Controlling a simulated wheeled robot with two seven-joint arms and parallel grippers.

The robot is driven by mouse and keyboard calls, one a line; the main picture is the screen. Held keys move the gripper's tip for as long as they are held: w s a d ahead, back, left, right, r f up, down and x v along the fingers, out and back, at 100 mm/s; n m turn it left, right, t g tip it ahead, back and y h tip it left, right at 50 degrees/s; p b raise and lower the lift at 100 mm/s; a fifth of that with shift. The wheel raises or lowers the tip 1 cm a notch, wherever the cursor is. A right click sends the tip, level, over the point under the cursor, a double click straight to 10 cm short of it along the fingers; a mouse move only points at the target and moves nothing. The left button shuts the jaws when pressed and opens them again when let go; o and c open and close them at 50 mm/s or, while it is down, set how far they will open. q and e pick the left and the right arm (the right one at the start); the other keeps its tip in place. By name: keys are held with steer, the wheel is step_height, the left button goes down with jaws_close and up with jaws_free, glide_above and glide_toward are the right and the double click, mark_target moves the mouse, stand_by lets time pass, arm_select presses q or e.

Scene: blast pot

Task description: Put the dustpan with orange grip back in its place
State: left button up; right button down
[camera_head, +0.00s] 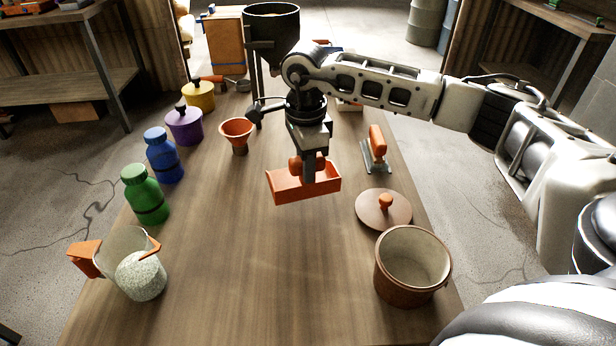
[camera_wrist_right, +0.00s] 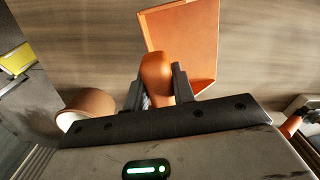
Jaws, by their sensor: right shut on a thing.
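The dustpan (camera_head: 303,185) is an orange open tray with an orange grip. My right gripper (camera_head: 308,163) points down over the middle of the table and is shut on that grip. In the right wrist view the rounded grip (camera_wrist_right: 155,74) sits between the two dark fingers of the gripper (camera_wrist_right: 158,88), with the flat orange pan (camera_wrist_right: 188,38) beyond it. Wood grain shows beside the pan. I cannot tell whether the pan touches the table or hangs just above it. My left gripper is not in view.
On the wooden table (camera_head: 270,270), an orange-handled tool (camera_head: 376,146), a lid (camera_head: 372,211) and a brown pot (camera_head: 411,291) stand right. An orange funnel (camera_head: 237,129), bottles (camera_head: 146,195), lidded pots (camera_head: 184,127) and a clear jug (camera_head: 118,244) stand left. A dark hopper (camera_head: 271,28) rises behind.

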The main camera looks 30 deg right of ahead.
steer(key=m, duration=0.1)
steer(key=w+d+m, duration=0.1)
steer(key=shift+r+m+b, duration=0.25)
steer(key=shift+m+b, duration=0.05)
steer(key=shift+b, duration=0.1)
steer(key=shift+w+r, duration=0.1)
steer(key=shift+r, duration=0.05)
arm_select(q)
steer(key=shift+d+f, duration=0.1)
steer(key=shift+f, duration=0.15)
arm_select(e)
step_height(320, 180, down, 2)
steer(key=shift+f+b, duration=0.1)
steer(key=shift+b, duration=0.55)
steer(key=shift+f+b, duration=0.55)
steer(key=shift+f, duration=0.25)
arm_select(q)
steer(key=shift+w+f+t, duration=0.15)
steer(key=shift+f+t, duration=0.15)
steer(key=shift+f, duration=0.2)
arm_select(e)
steer(key=shift+f, duration=0.35)
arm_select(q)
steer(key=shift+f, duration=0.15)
arm_select(e)
steer(key=shift+f, duration=0.15)
